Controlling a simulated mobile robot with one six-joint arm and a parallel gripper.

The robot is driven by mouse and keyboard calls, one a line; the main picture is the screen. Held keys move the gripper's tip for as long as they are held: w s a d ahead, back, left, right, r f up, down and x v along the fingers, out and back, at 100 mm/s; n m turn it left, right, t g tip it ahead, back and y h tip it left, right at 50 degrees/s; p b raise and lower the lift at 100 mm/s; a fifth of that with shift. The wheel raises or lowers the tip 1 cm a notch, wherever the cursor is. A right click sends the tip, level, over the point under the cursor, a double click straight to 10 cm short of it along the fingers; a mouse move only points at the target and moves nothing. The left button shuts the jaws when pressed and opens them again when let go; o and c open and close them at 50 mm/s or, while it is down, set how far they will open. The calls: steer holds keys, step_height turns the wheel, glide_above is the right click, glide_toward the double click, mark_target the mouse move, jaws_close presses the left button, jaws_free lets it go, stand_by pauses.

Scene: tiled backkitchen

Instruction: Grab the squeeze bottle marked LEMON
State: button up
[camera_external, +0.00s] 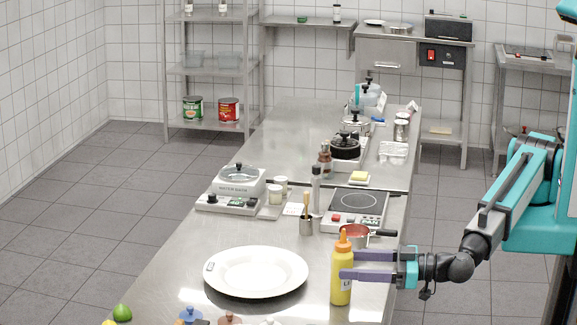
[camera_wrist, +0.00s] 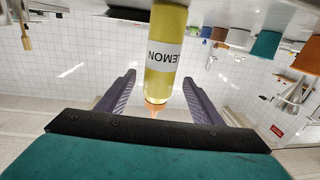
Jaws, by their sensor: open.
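The yellow squeeze bottle marked LEMON (camera_external: 341,285) stands upright on the steel counter, with an orange nozzle. In the wrist view, which is upside down, the bottle (camera_wrist: 163,75) shows its white LEMON label between my two purple fingers. My gripper (camera_external: 350,264) reaches in from the right at the bottle's upper body. The gripper (camera_wrist: 159,77) is open, with a finger on each side of the bottle and visible gaps; the bottle is not clamped. One finger crosses in front of the bottle in the external view.
A large white plate (camera_external: 256,290) lies left of the bottle. A red saucepan (camera_external: 355,236) stands just behind it. A green lime (camera_external: 122,313) and several coloured lids sit at the front left.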

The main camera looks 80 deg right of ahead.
mark_target(339, 262)
steer(key=shift+w, duration=0.8)
steer(key=shift+w, duration=0.15)
steer(key=shift+w+a+r+p, duration=0.15)
steer(key=shift+w+r+p, duration=0.05)
steer(key=shift+w+p, duration=0.8)
steer(key=shift+w+f+p, duration=0.15)
steer(key=shift+w+p, duration=0.65)
steer(key=shift+w, duration=0.65)
steer(key=c, duration=1.3)
